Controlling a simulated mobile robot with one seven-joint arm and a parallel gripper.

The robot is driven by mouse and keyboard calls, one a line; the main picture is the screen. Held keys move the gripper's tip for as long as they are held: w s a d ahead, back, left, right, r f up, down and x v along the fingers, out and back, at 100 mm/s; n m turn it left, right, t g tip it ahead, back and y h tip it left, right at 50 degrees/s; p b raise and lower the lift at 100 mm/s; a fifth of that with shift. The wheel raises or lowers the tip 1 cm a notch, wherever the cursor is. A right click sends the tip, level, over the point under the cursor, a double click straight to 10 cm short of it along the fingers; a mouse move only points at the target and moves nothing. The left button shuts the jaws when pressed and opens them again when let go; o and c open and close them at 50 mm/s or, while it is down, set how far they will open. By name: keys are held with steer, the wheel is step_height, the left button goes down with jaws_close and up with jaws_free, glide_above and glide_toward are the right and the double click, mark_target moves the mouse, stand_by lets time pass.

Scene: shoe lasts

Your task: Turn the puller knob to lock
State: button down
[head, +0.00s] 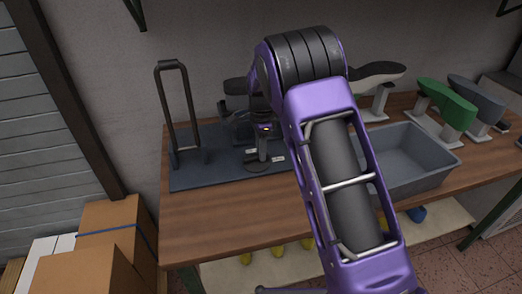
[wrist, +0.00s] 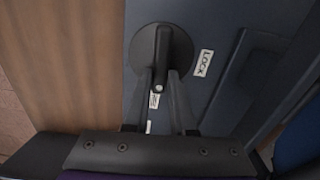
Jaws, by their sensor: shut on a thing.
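The puller knob (wrist: 163,50) is a dark round disc with a raised bar handle. It sits on the blue-grey base plate (wrist: 215,115). The bar points down the wrist picture, with a pale dot on its lower end. A white LOCK label (wrist: 203,63) is to the right of the disc. Another small label (wrist: 154,100) lies below it, partly hidden by my fingers and unreadable. My gripper (wrist: 161,75) is shut on the knob's bar, one finger on each side. In the head view my gripper (head: 263,154) reaches down to the knob's disc (head: 256,168).
A tall dark frame (head: 178,108) stands at the plate's left. A grey bin (head: 415,163) is on the wooden bench (head: 215,215) to the right, behind my arm. Green (head: 446,103) and grey (head: 477,95) shoe lasts stand beyond it. Cardboard boxes (head: 112,215) are at lower left.

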steer(key=n, duration=0.5)
steer(key=shift+w+a+r+p, duration=0.1)
steer(key=shift+w+a+p, duration=0.1)
steer(key=shift+w+p, duration=0.15)
steer(key=n, duration=0.3)
steer(key=shift+w+a+n, duration=0.15)
steer(key=shift+a+n, duration=0.05)
steer(key=shift+n, duration=0.1)
steer(key=n, duration=0.4)
steer(key=shift+w+a, duration=0.1)
steer(key=shift+a, duration=0.25)
steer(key=shift+a+n+p, duration=0.15)
steer(key=shift+n+p, duration=0.05)
steer(key=shift+n, duration=0.95)
steer(key=shift+a+n+p, duration=0.15)
steer(key=shift+n, duration=1)
steer(key=c, duration=0.7)
jaws_free()
steer(key=shift+c, duration=0.2)
